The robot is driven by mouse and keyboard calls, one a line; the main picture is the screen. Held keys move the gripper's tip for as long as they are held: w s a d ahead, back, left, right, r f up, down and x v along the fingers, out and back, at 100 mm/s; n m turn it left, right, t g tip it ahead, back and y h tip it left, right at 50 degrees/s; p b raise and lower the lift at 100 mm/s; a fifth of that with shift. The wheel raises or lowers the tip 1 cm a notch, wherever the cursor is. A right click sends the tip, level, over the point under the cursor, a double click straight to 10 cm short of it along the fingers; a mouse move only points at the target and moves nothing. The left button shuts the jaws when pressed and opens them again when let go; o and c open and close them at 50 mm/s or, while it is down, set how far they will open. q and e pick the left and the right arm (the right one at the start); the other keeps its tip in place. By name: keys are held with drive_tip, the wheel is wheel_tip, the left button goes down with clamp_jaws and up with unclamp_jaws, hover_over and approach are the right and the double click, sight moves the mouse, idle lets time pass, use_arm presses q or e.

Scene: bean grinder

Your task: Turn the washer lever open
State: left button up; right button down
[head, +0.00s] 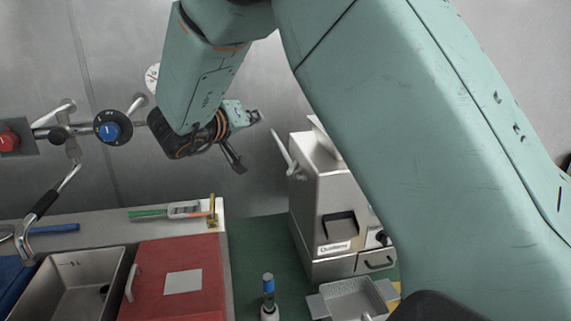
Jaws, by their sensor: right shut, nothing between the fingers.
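A wall-mounted tap assembly is at the left, with a red knob (8,140) and a blue knob (108,131). A pale lever (137,104) sticks up beside the blue knob, and another pale lever (66,106) is further left. Which one is the washer lever I cannot tell for sure. My left gripper is not in view.
A metal sink (122,262) and a red board (190,255) lie below. A steel grinder (323,200) with a raised pale lever (282,150) stands right of my gripper. A metal tray (352,297) and a blue-topped bottle (268,284) are in front. My right arm hides the right side.

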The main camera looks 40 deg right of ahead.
drive_tip(key=f, duration=0.2)
drive_tip(key=b, duration=0.9)
hover_over(292, 169)
drive_tip(key=w+a, duration=0.2)
drive_tip(key=a, duration=0.3)
wheel_tip(292, 169, down, 10)
drive_tip(key=d+f, duration=0.1)
drive_tip(key=s+d+f, duration=0.1)
drive_tip(key=f, duration=0.1)
drive_tip(key=shift+s+d+f+b, duration=0.15)
drive_tip(key=shift+f+b, duration=0.05)
drive_tip(key=shift+b, duration=0.2)
drive_tip(key=shift+s+r, duration=0.1)
